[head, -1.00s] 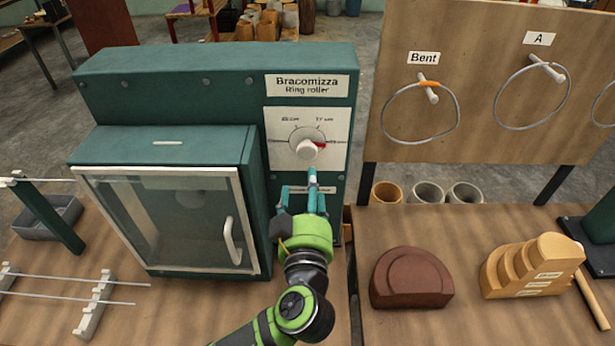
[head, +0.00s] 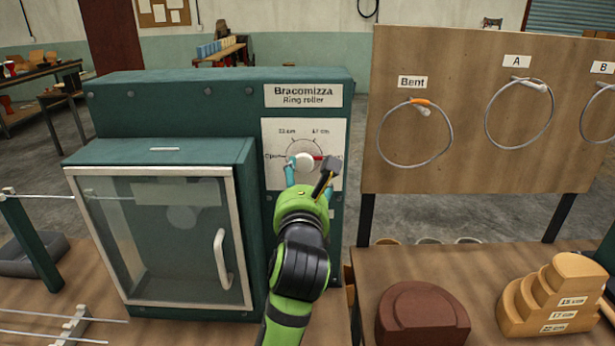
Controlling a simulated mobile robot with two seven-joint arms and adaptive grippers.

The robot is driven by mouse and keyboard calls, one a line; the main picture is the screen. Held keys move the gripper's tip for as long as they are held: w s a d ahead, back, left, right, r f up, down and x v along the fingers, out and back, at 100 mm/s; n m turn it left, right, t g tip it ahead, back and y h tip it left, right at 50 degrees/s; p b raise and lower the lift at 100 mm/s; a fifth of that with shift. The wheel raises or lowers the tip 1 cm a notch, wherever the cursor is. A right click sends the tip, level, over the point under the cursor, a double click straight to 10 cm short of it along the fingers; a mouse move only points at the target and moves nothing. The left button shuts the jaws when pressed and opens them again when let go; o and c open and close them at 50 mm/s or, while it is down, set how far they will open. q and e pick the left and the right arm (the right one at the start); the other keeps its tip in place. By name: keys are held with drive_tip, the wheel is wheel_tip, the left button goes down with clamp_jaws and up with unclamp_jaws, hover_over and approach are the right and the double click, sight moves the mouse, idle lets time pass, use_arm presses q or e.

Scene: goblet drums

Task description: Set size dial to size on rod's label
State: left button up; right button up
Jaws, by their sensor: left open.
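The size dial is a white knob (head: 304,162) with a red pointer on a white plate (head: 276,132) on the green ring roller (head: 214,92). The plate reads about 22 cm at upper left and 17 cm at upper right; the red pointer lies to the right of the knob. My left gripper (head: 309,170) is open, its fingers at the dial with one on each side of the knob; I cannot tell whether they touch it. Metal rods (head: 50,332) lie on a rack at lower left; no rod label is readable. My right gripper is not in view.
The roller's glass door (head: 165,245) with a white handle is closed, left of my arm. A board (head: 480,150) with hanging rings stands at right. A brown block (head: 420,312) and a stepped wooden block (head: 552,297) with size labels sit on the right table.

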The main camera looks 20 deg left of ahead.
sight(304, 166)
use_arm(q)
drive_tip(key=p+x, duration=0.2)
drive_tip(key=x, duration=0.5)
drive_tip(key=shift+a+f, duration=0.1)
drive_tip(key=c, duration=1.1)
